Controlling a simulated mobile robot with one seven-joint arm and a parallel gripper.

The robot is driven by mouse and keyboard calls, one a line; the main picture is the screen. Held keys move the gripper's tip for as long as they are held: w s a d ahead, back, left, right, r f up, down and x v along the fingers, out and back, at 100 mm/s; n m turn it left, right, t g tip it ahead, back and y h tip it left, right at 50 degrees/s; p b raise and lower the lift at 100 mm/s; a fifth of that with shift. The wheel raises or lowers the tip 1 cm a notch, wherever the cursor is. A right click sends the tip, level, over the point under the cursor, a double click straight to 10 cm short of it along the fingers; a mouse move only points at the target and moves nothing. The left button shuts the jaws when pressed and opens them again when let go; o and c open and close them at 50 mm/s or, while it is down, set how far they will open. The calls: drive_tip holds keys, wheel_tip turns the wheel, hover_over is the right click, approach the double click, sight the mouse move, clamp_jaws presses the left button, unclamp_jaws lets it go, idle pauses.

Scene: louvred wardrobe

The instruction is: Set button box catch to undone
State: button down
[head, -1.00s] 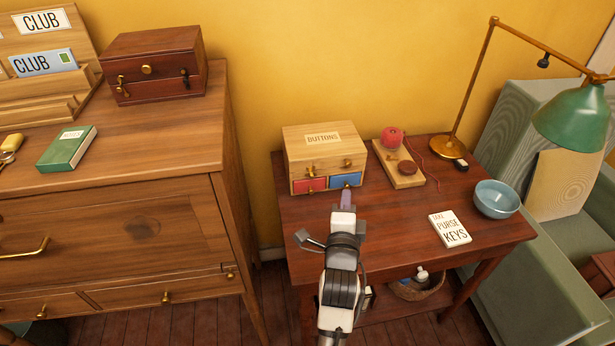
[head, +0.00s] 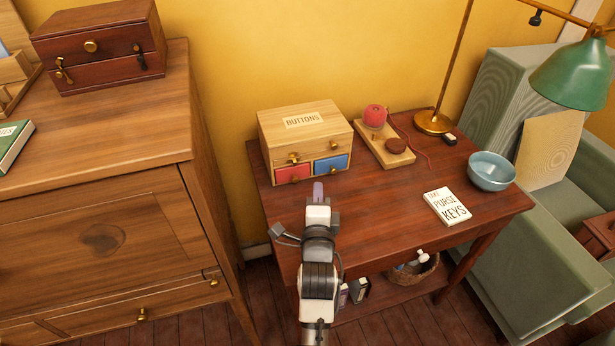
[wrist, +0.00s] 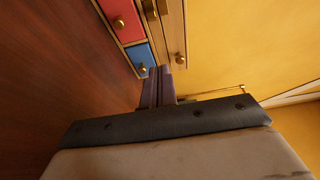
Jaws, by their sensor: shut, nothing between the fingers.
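The button box (head: 305,138) is a light wooden box labelled BUTTONS, standing on the dark red-brown side table (head: 400,232). A brass catch (head: 293,158) sits on its front at the left, above a red drawer (head: 293,173). A blue drawer (head: 331,163) is to the right. In the wrist view the box front is turned sideways, with the red drawer (wrist: 121,19), blue drawer (wrist: 138,57) and part of the brass catch (wrist: 151,9) at the top. My gripper (head: 318,188) is shut and empty, just in front of the box below the blue drawer. Its fingers (wrist: 158,72) appear close to the blue drawer's knob; contact cannot be told.
A wooden tray (head: 384,150) with a red spool stands right of the box. A notepad (head: 447,206), blue bowl (head: 491,171) and green lamp (head: 572,76) are further right. A tall dresser (head: 110,190) stands at the left. The table front is clear.

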sight(293, 164)
drive_tip(key=w, duration=0.3)
drive_tip(key=w+p, duration=0.1)
drive_tip(key=w, duration=0.2)
drive_tip(key=w+p, duration=0.1)
drive_tip(key=w, duration=0.2)
drive_tip(key=shift+w+d+r, duration=0.1)
drive_tip(key=shift+d+r, duration=0.05)
drive_tip(key=shift+d, duration=0.15)
drive_tip(key=a, duration=0.2)
drive_tip(key=shift+a+p, duration=0.35)
drive_tip(key=shift+s+a, duration=0.35)
drive_tip(key=shift+a, duration=0.2)
drive_tip(key=shift+a+f, duration=0.1)
drive_tip(key=shift+f, duration=0.1)
drive_tip(key=shift+s+a+f+b, duration=0.1)
drive_tip(key=shift+s+a+b, duration=0.1)
drive_tip(key=shift+a+b, duration=0.55)
drive_tip(key=shift+s+a, duration=0.1)
drive_tip(key=shift+a, duration=0.3)
drive_tip(key=shift+d, duration=0.1)
